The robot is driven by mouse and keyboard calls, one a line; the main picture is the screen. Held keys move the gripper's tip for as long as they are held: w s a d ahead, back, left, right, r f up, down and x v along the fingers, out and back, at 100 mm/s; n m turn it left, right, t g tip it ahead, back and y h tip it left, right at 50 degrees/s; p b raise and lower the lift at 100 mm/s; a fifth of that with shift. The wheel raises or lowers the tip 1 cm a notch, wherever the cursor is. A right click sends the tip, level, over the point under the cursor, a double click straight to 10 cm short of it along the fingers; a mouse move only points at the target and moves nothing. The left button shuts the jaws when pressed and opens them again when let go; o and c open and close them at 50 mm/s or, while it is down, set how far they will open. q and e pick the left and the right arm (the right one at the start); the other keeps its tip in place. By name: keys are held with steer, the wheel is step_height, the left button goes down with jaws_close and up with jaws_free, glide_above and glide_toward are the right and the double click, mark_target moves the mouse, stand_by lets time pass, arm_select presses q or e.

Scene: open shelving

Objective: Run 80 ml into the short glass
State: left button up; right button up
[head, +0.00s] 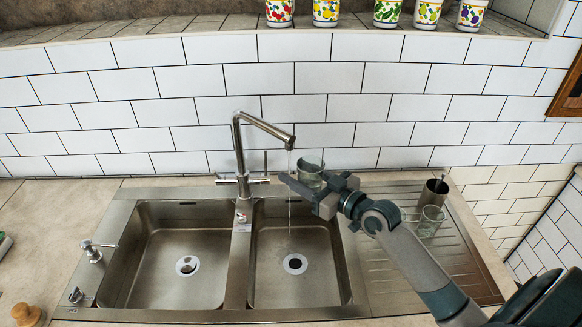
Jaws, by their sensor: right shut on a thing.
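The water level in the glass cannot be told. My left gripper is not in view.
The double sink has a left basin (152,275) and a right basin (330,287). Another clear glass (430,222) and a metal cup (433,194) stand on the drainboard (400,285) at right. Several patterned cups (326,12) line the ledge above. A soap dispenser (92,250) is at left.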

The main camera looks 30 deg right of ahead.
steer(key=s+a+f+m+h+b, duration=0.2)
steer(key=s+a+f+b, duration=0.2)
steer(key=s, duration=0.4)
steer(key=s+a+f+m+t+h+b, duration=0.1)
steer(key=s+a+f+h+b, duration=0.2)
steer(key=s+a+f+b, duration=0.2)
steer(key=s+a, duration=0.3)
steer(key=shift+s+f+m+h+b, duration=0.15)
steer(key=shift+f+m+h+b, duration=0.15)
steer(key=shift+m+b, duration=0.1)
